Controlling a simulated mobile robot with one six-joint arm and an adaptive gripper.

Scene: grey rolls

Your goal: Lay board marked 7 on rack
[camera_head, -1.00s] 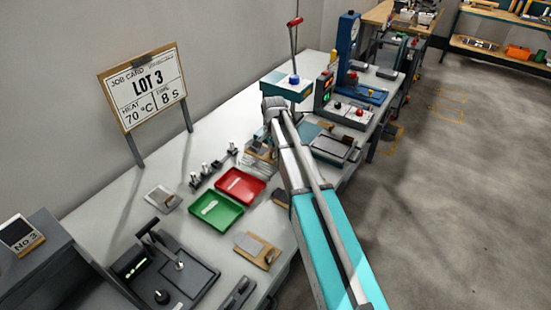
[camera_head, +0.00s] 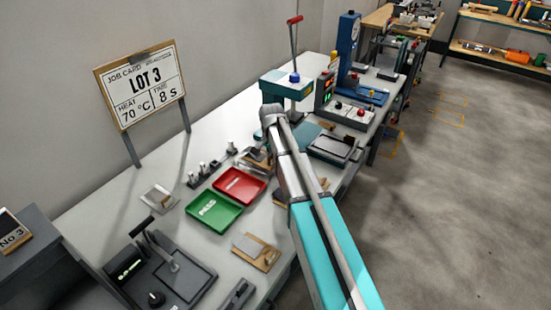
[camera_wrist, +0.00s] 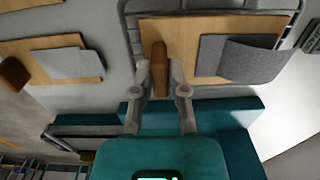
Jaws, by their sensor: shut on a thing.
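In the wrist view my gripper (camera_wrist: 160,88) is shut on the upright brown handle (camera_wrist: 159,66) of a wooden board (camera_wrist: 210,62). A grey sheet (camera_wrist: 245,58) with a raised flap lies on the board. The wire rack (camera_wrist: 128,22) shows around the board's edges, with the board over it. I cannot tell whether the board rests on the wires. No number on the board is legible. In the head view the arm hides most of the gripper and rack.
Another board (camera_wrist: 85,72) with a grey sheet lies to the left in the wrist view. In the head view, a red tray (camera_head: 240,184) and a green tray (camera_head: 214,211) sit near the rack. A board (camera_head: 268,260) lies at the bench's front edge. The job card (camera_head: 142,88) stands behind.

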